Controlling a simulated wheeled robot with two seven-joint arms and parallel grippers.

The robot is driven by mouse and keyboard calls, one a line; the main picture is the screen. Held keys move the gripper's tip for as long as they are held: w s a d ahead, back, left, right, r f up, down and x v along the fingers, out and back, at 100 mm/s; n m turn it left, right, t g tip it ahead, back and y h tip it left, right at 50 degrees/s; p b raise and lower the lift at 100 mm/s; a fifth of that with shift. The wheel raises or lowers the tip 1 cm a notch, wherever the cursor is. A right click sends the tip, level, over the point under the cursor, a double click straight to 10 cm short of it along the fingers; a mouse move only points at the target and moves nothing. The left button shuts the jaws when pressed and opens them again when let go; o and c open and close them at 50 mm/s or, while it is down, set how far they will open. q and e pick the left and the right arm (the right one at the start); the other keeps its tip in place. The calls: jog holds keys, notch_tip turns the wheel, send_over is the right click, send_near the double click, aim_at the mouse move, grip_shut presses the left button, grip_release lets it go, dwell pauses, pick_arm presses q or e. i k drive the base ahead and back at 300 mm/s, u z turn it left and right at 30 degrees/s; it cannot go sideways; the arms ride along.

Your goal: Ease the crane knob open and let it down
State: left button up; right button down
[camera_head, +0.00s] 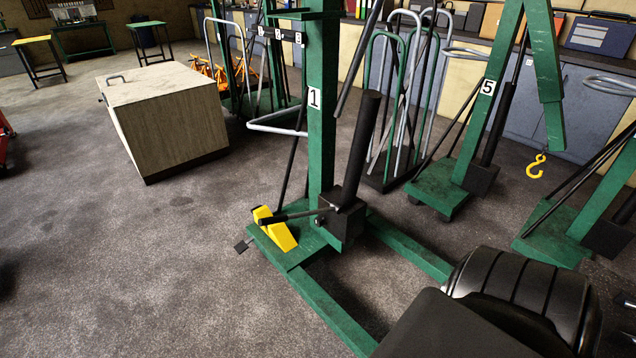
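The nearest crane (324,150) is a green floor crane with a label reading 1, standing in the middle of the view. A thick black cylinder (362,145) leans up from a dark block (340,224) at the foot of its post. A thin rod with a black grip (287,215) sticks out to the left from that block. A yellow wedge-shaped piece (277,232) sits on the green base under the rod. I cannot pick out the knob for certain. The crane's upper boom and hook are out of frame. Neither of my grippers is in view.
Another green crane (487,110) labelled 5, with a yellow hook (537,166), stands to the right. A wooden box (160,105) stands at left. The crane's green legs (322,305) run along the floor. A large dark ribbed part covers the lower right. Floor at lower left is clear.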

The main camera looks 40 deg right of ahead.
aim_at(318, 221)
jog(key=z, duration=0.6)
jog(key=i, duration=1)
jog(key=z, duration=1.55)
jog(key=i, duration=0.5)
jog(key=z, duration=0.35)
